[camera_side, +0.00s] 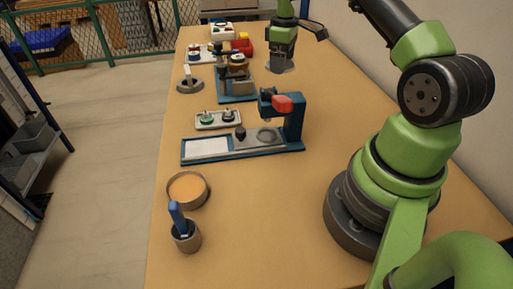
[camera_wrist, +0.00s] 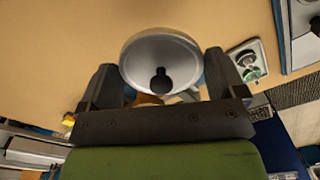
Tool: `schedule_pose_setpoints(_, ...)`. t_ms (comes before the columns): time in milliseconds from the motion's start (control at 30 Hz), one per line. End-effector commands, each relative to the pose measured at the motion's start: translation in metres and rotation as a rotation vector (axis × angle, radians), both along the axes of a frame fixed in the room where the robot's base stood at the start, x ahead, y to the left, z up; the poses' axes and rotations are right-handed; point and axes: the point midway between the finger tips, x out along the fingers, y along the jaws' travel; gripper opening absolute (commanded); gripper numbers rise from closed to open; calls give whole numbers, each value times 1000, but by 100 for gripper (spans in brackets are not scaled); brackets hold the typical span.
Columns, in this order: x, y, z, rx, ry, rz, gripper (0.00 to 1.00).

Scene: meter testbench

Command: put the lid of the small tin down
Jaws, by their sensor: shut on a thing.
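My gripper (camera_wrist: 160,85) is shut on the lid of the small tin (camera_wrist: 150,52), a round silvery disc with a dark knob, between its two dark fingers. In the side view my gripper (camera_side: 282,58) is at the far end of the table, and the grey edge of the lid (camera_side: 280,69) shows under it. I cannot tell whether the lid touches the table. The small tin itself is not clear to me; a round open metal tin (camera_side: 205,187) stands near the front left, orange inside.
A blue-based bench with a red-topped press (camera_side: 283,103) stands mid-table, a small tray (camera_side: 200,126) of round parts behind it. Another blue-based fixture (camera_side: 235,98) is left of my gripper. A cup (camera_side: 187,243) with a blue-handled tool stands in front. Table right of the press is clear.

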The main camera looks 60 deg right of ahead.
Motion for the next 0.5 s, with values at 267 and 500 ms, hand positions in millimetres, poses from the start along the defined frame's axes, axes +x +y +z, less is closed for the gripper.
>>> schedule_pose_setpoints(267, 26, 116, 29, 0, 2, 451, 63)
schedule_pose_setpoints(500, -3, 247, 57, -2, -1, 1004, 63)
